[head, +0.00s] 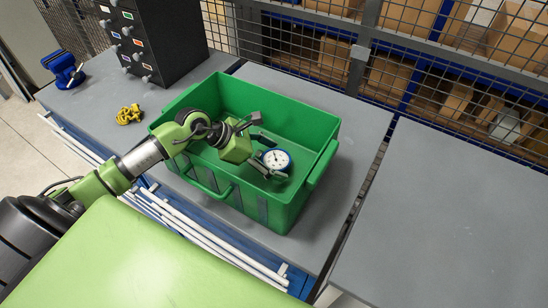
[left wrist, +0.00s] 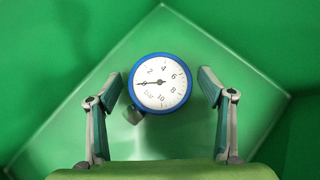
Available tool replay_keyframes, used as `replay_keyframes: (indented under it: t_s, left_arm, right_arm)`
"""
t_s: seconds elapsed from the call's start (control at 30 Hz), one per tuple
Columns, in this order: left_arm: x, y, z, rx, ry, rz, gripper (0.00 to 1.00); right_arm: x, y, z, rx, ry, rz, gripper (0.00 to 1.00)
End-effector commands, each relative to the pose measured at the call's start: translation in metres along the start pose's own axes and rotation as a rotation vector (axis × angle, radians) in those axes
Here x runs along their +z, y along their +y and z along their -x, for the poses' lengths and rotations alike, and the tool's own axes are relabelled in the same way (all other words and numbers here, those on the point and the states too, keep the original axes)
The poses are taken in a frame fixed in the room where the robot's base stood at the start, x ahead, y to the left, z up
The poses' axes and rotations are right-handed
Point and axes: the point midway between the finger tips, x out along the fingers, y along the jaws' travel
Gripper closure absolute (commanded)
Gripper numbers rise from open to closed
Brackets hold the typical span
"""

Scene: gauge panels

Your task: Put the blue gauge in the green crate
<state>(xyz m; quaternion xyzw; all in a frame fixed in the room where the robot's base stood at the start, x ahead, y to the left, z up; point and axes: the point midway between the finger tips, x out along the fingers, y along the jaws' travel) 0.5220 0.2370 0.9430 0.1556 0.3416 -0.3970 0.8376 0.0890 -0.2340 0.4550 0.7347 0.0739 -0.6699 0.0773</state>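The blue gauge (head: 275,159) has a blue rim and a white dial, and it is inside the green crate (head: 315,172). In the left wrist view the gauge (left wrist: 160,83) is face up over the crate's green floor (left wrist: 180,35), with its stem toward the lower left. I cannot tell whether it rests flat on the floor. My left gripper (head: 262,154) reaches down into the crate. Its fingers (left wrist: 162,88) stand open on either side of the gauge, with a gap on both sides. My right gripper is not in view.
The crate stands on a grey table (head: 355,110). A black drawer cabinet (head: 155,40), a yellow object (head: 128,114) and a blue vise (head: 62,68) are at the left. A wire mesh fence (head: 400,50) runs behind. The right table (head: 450,220) is clear.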

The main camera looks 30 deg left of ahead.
Motion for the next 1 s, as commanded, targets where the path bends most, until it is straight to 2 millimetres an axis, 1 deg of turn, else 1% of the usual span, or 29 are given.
replay_keyframes:
  t_s: [0.3, 0.37, 0.47, 0.7, 0.8, 0.9, 1.0]
  left_arm:
    - [0.002, 0.0, 0.004, 0.0, 0.001, 0.0, 0.26]
    - [-0.001, 0.001, 0.009, 0.002, 0.004, -0.001, 0.26]
    - [-0.002, 0.001, 0.023, 0.002, 0.005, -0.004, 0.26]
    - [-0.004, 0.0, 0.072, 0.001, 0.008, -0.004, 0.26]
    - [-0.003, 0.0, 0.089, 0.0, 0.006, 0.0, 0.26]
    - [-0.001, 0.0, 0.102, 0.0, 0.004, 0.001, 0.26]
    - [0.0, 0.0, 0.111, 0.0, 0.002, 0.002, 0.26]
  right_arm:
    - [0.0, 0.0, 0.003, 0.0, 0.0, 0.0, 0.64]
    - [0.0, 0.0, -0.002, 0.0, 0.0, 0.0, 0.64]
    - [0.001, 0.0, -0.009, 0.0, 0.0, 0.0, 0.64]
    - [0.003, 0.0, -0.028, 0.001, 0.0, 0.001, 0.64]
    - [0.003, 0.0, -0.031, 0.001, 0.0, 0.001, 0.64]
    - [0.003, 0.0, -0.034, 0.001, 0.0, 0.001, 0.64]
    - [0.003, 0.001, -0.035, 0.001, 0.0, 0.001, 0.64]
